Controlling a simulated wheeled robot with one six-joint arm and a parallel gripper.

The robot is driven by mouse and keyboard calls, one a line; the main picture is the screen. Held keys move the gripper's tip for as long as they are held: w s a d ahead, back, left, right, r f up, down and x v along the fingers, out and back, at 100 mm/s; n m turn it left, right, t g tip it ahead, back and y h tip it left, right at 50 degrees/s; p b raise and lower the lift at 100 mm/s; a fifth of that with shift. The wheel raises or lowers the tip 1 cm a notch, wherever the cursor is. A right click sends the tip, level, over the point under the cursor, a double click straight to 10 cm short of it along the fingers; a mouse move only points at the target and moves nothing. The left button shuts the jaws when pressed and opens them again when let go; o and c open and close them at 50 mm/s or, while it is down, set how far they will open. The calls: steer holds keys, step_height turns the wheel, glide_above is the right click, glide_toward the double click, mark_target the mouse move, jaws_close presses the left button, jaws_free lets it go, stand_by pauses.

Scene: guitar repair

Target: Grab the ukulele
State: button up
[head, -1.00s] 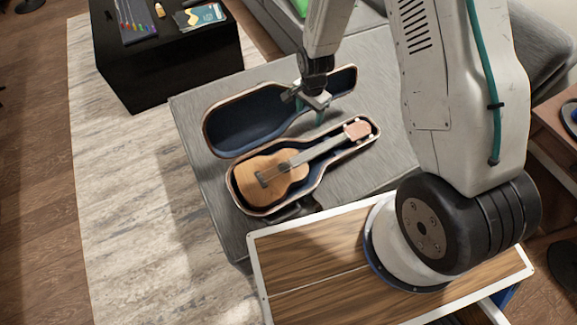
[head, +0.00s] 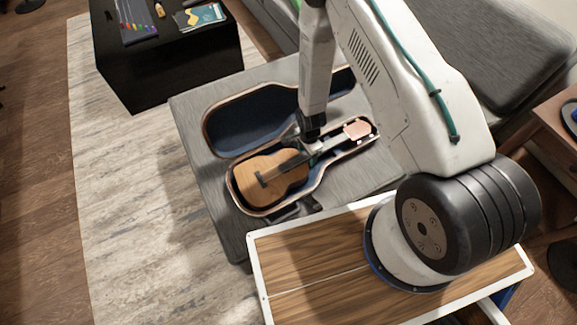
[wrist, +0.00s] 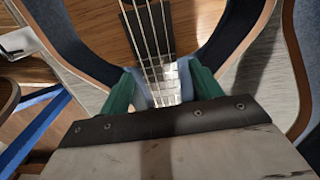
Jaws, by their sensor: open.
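The ukulele (head: 275,178) has a light brown body and lies strings up in the lower half of an open case (head: 235,200) with dark blue lining. Its neck runs up and right to a pinkish headstock (head: 357,129). My gripper (head: 312,142) is low over the neck, near where it meets the body; the arm hides part of the neck there. In the wrist view, the green fingers of my gripper (wrist: 162,82) are open, one on each side of the strings and neck of the ukulele (wrist: 95,30). I cannot tell whether they touch it.
The case lid (head: 235,125) lies open behind the ukulele. The case rests on a grey upholstered seat (head: 215,215). A black table (head: 170,60) with small items stands at the back left. My wooden-topped base is in front. The rug (head: 120,210) at left is clear.

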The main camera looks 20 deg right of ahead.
steer(key=shift+f, duration=0.45)
steer(key=shift+c, duration=0.3)
jaws_close()
steer(key=shift+r, duration=0.1)
